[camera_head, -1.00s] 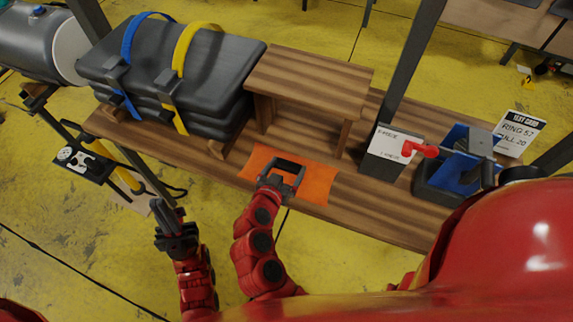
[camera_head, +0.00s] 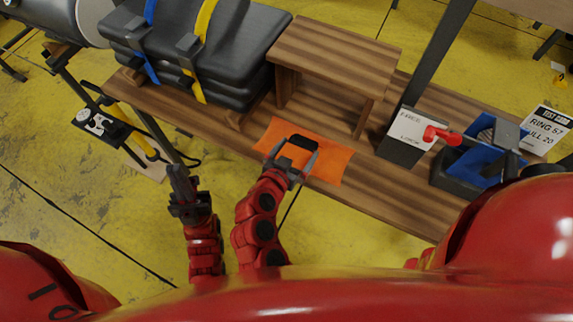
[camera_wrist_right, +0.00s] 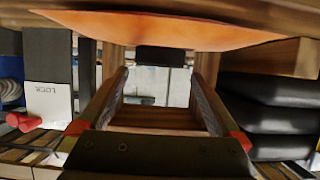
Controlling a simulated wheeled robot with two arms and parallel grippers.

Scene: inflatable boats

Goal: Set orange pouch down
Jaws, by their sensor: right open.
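The orange pouch (camera_head: 333,160) lies flat on the wooden bench shelf (camera_head: 380,195), near its front edge. A black grip (camera_head: 303,142) shows at the middle of the pouch. My right gripper (camera_head: 297,159) is open, its two fingers spread at the pouch's front side, either side of the black grip. In the right wrist view the pouch (camera_wrist_right: 170,30) spans the top, with the black grip (camera_wrist_right: 165,55) beyond and between the open fingertips (camera_wrist_right: 163,82). Contact with the grip cannot be told. My left gripper (camera_head: 180,185) is off the bench to the left; its finger gap is unclear.
A raised wooden stand (camera_head: 335,50) is behind the pouch. Strapped black boat packs (camera_head: 190,50) are at left. A box with a red lever (camera_head: 405,138), a blue-lined bin (camera_head: 480,160) and a test card (camera_head: 545,130) are at right. The bench front right of the pouch is bare.

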